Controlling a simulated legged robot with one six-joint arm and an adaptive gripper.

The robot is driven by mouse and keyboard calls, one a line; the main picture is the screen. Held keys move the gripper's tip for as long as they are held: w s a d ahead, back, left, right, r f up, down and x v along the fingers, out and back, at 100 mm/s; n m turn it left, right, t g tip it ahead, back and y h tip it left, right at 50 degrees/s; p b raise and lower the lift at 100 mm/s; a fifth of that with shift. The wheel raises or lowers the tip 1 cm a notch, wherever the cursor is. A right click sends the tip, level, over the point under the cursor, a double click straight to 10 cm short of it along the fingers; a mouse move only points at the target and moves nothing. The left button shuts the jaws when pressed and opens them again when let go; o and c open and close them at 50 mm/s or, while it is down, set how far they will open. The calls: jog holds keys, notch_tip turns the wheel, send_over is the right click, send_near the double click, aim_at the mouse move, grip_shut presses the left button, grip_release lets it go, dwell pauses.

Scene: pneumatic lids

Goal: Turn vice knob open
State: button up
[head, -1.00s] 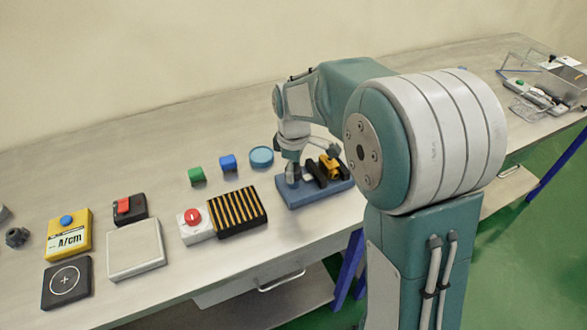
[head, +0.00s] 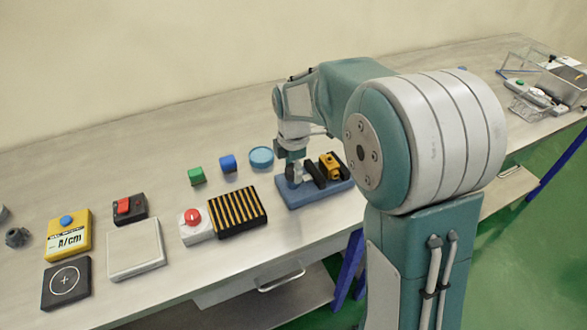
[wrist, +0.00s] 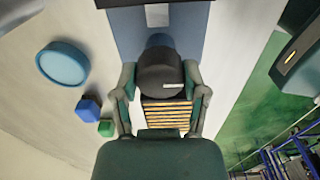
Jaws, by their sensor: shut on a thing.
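The vice stands on a blue base (head: 316,192) near the front edge of the bench, with dark jaws and a yellow part (head: 330,163) between them. The dark round vice knob (wrist: 158,75), with a light mark on its face, is at the vice's end in the wrist view. My gripper (wrist: 160,82) has one finger on each side of the knob and is shut on it. In the head view my gripper (head: 292,166) is at the left end of the vice, and the knob is hard to make out there.
A black-and-yellow striped block (head: 238,212) and a red-button box (head: 195,225) stand left of the vice. The bench's front edge is close to the vice.

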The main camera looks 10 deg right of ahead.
aim_at(292, 167)
jog(key=shift+w, duration=0.1)
dwell(0.4)
jog(key=o, duration=1.1)
jog(key=shift+a, duration=0.15)
jog(key=shift+o, duration=0.2)
notch_tip(292, 167, up, 12)
jog(key=shift+f, duration=0.1)
